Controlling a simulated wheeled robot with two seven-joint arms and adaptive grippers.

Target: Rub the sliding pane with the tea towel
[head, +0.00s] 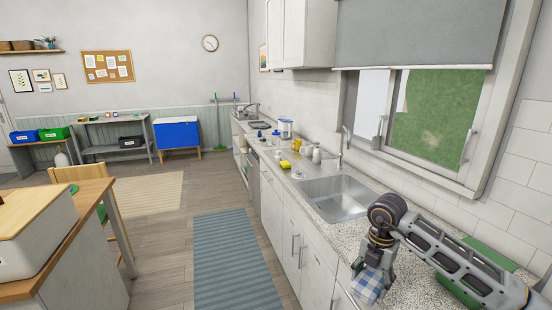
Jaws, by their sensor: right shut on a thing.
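The tea towel (369,287), a blue and white checked cloth, shows at the bottom right, low by the counter's front edge. My right gripper (366,272) is shut on it, and its fingers are partly hidden. The window above the sink has a sliding pane (435,115) with green behind it and a vertical handle (469,147) at its right. The towel and gripper are apart from the pane, lower and nearer to me. My left gripper is out of view.
The sink (336,197) lies beyond my right gripper, with a tap (341,155) at its back. A dark blind (415,38) hangs over the window's top. The floor left of the counter is open.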

